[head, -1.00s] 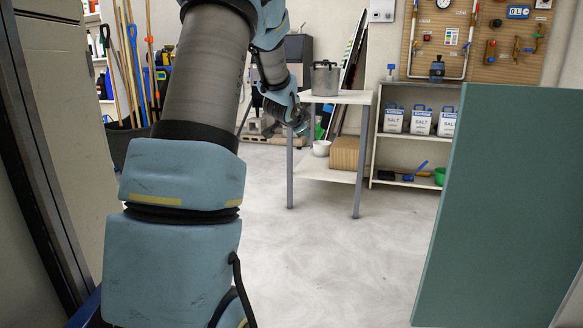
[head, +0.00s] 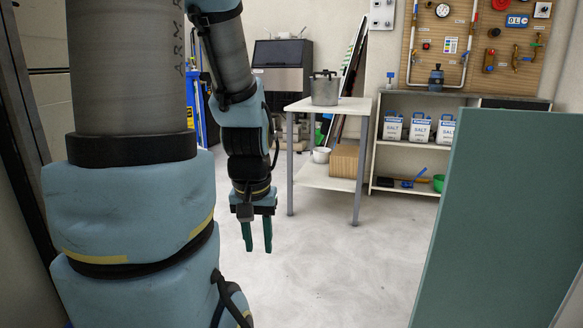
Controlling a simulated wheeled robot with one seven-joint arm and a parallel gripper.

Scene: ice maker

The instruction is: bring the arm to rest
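My arm fills the left side of the head view, its thick links upright and the forearm coming down from the top. My gripper (head: 257,236) hangs at the end of it, pointing straight down over the grey floor. Its two green fingers are apart with floor showing between them, and they hold nothing. The gripper is left of the white table, apart from it and touching nothing that I can see.
A white table (head: 317,178) bears a metal pot (head: 325,88). Behind it stands an ice maker (head: 283,68). A low shelf (head: 409,155) holds several salt bags (head: 420,129). A green panel (head: 499,215) blocks the right. The middle floor (head: 320,265) is clear.

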